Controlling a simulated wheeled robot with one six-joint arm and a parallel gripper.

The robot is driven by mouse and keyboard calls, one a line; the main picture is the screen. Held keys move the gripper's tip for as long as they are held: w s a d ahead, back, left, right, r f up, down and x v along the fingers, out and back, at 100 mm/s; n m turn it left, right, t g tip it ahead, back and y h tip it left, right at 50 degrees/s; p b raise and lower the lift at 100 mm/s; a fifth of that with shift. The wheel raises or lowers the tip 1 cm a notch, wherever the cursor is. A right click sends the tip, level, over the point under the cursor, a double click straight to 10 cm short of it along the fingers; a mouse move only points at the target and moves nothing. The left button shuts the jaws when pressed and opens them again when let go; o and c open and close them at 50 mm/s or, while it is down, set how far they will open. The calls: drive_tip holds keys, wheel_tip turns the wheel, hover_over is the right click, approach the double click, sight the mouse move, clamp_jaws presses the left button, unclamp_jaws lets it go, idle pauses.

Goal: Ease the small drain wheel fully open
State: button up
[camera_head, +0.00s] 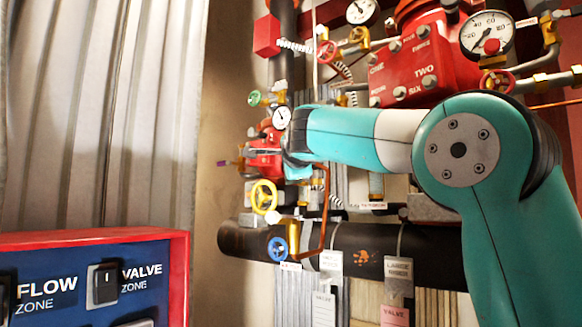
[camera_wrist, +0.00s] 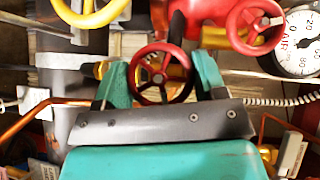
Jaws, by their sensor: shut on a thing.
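A small red handwheel (camera_wrist: 161,74) with dark spokes sits in the middle of the wrist view. My gripper (camera_wrist: 161,76) has its two green fingers at the wheel's left and right sides and is shut on it. No label on this wheel can be read, so I cannot tell from writing that it is the drain wheel. In the head view my arm reaches left to the red fittings (camera_head: 262,160) above a yellow handwheel (camera_head: 264,197). There the jaws and the gripped wheel are mostly hidden or too small to make out.
A blue handwheel (camera_head: 277,248) is below the yellow one and a green one (camera_head: 255,98) above. In the wrist view, another red wheel (camera_wrist: 254,25) and a gauge (camera_wrist: 302,42) are close at the upper right. A thin copper pipe (camera_head: 324,205) runs beside the fittings.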

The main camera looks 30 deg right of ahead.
drive_tip(key=shift+r, duration=0.1)
drive_tip(key=n+g+p, duration=0.1)
drive_tip(key=p, duration=0.1)
drive_tip(key=g+p, duration=0.1)
drive_tip(key=p, duration=0.2)
drive_tip(key=shift+r+n+g, duration=0.25)
drive_tip(key=shift+n+g, duration=0.05)
drive_tip(key=shift+n, duration=0.1)
drive_tip(key=n+g+p, duration=0.1)
drive_tip(key=p, duration=0.3)
drive_tip(key=shift+w+g, duration=0.1)
drive_tip(key=shift+g, duration=0.3)
drive_tip(key=shift+f+n+g+p, duration=0.2)
drive_tip(key=shift+n+g+p, duration=0.2)
drive_tip(key=shift+p, duration=0.5)
drive_tip(key=shift+f, duration=0.15)
drive_tip(key=o, duration=0.9)
